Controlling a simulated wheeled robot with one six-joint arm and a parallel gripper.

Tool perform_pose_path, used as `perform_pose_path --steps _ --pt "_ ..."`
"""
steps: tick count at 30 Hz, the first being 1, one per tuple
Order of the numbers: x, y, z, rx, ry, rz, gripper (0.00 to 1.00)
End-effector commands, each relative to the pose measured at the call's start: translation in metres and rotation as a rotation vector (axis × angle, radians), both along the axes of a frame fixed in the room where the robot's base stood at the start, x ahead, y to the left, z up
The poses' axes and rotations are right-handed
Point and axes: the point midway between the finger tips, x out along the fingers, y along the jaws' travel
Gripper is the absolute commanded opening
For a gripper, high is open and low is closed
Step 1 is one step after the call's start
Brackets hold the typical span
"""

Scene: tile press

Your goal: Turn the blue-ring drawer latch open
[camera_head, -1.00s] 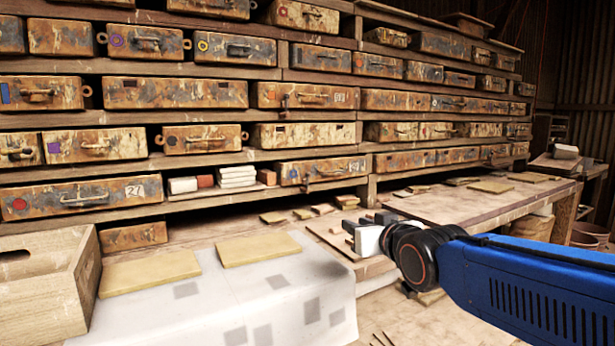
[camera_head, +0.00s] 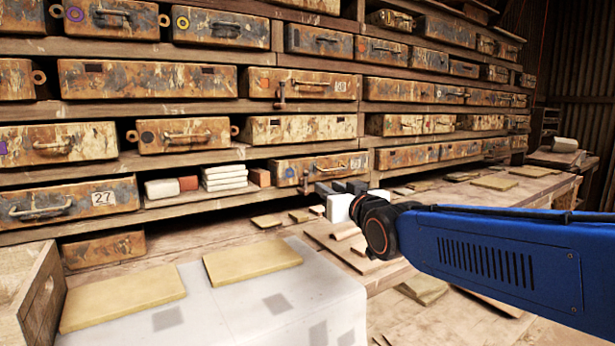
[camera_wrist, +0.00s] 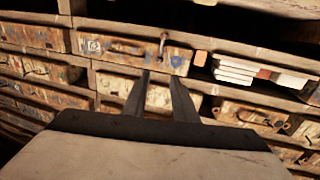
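The blue-ring drawer (camera_head: 335,166) is a worn, rust-stained drawer in the lower row, with a small blue ring mark (camera_head: 290,173) at its left end. A small dark latch (camera_head: 305,181) stands at its lower edge. In the wrist view the scene looks upside down, and the drawer (camera_wrist: 118,48), its ring (camera_wrist: 176,62) and the latch (camera_wrist: 163,40) show beyond the fingers. My gripper (camera_head: 326,188) is just in front of the drawer's lower right part. In the wrist view its fingers (camera_wrist: 160,78) are apart and empty, with no visible contact with the latch.
A similar latch (camera_head: 280,95) sits on a drawer higher up. White tiles (camera_head: 224,177) and a red block are stacked left of the blue-ring drawer. Below are loose tiles (camera_head: 255,260), a white sheet and a wooden box (camera_head: 30,300). The bench extends right.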

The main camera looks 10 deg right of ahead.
Motion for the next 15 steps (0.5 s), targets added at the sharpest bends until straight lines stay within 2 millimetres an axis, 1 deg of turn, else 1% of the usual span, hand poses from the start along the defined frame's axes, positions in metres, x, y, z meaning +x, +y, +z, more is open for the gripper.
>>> perform_pose_path --steps 1,15 --pt "0.008 0.001 -0.001 0.000 0.002 0.000 0.26" --pt "0.072 0.009 -0.001 0.000 0.002 0.001 0.26"
